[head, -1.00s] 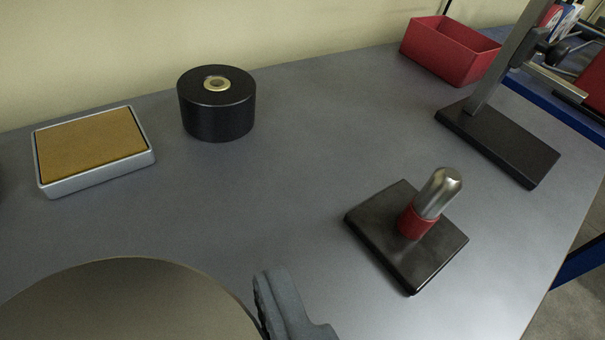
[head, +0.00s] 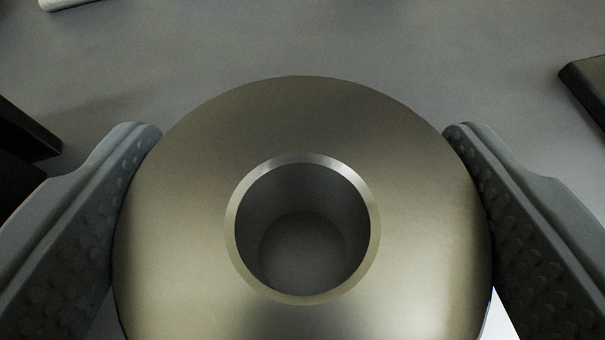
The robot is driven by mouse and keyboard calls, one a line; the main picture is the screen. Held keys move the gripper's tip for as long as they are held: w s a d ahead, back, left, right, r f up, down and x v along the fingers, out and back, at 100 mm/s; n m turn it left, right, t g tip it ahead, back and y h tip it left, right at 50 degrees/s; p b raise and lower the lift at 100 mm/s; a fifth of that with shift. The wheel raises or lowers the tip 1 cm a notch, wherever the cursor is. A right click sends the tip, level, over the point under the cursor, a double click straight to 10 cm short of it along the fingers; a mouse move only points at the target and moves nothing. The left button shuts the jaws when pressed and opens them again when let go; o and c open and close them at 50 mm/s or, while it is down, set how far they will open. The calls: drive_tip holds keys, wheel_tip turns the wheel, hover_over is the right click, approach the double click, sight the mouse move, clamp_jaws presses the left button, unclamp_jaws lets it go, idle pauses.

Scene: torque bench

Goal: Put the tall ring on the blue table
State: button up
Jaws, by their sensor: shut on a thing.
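The tall ring (head: 180,220) is a thick, brass-grey metal ring with a round bore, filling the lower middle of the head view. My gripper (head: 302,130) is shut on it, with one ribbed grey finger against its left side and one against its right. The ring is seen from above, and a grey surface shows through the bore. How high the ring sits above the surface cannot be told. Its lower part is hidden. A grey tabletop (head: 300,40) lies behind the ring; no blue part of a table shows.
A pale-edged object (head: 65,4) is cut off at the top left. A dark object (head: 20,150) stands at the left edge. A dark flat block (head: 590,88) is at the right edge. The grey surface beyond the ring is clear.

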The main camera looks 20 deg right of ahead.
drive_tip(key=shift+f, duration=0.8)
drive_tip(key=o, duration=2)
drive_tip(key=shift+f, duration=0.15)
drive_tip(key=shift+o, duration=0.2)
drive_tip(key=shift+p+v, duration=1)
drive_tip(key=shift+v, duration=5)
